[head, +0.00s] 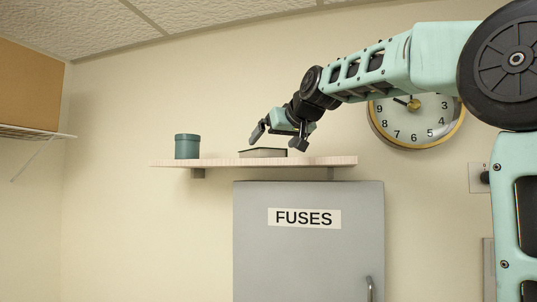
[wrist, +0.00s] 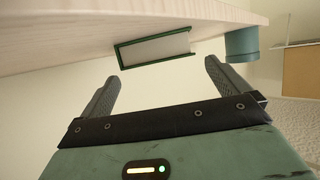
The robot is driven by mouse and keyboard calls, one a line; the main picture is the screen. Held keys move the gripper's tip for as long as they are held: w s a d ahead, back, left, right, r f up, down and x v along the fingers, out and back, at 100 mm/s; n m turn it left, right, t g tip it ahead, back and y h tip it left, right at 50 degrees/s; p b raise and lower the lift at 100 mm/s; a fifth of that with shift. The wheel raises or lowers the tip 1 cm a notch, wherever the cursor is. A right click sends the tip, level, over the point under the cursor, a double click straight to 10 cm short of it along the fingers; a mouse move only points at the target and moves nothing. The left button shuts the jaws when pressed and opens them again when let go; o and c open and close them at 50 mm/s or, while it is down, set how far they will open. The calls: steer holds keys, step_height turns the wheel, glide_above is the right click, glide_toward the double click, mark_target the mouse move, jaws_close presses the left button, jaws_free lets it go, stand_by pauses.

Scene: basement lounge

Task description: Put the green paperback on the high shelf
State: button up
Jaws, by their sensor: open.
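The green paperback lies flat on the high shelf (head: 215,163). Its pale page edges and thin dark cover edge show in the head view (head: 262,153), and its green cover edges show in the wrist view (wrist: 155,47). My gripper (head: 276,144) is open and empty, close above the book in the head view. In the wrist view, the two fingers (wrist: 161,70) are spread wide, and the book lies beyond their tips, apart from them. The shelf's pale wood (wrist: 60,35) fills the top left of the wrist view.
A teal lidded canister (head: 187,147) stands on the shelf left of the book, and shows in the wrist view too (wrist: 241,42). A grey FUSES cabinet (head: 308,255) is below. A wall clock (head: 416,125) hangs behind my arm. A cardboard box (head: 30,90) sits on a wire shelf at left.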

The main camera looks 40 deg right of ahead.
steer(key=b+v, duration=0.1)
steer(key=v, duration=0.5)
steer(key=shift+s+b, duration=0.25)
steer(key=shift+b, duration=0.05)
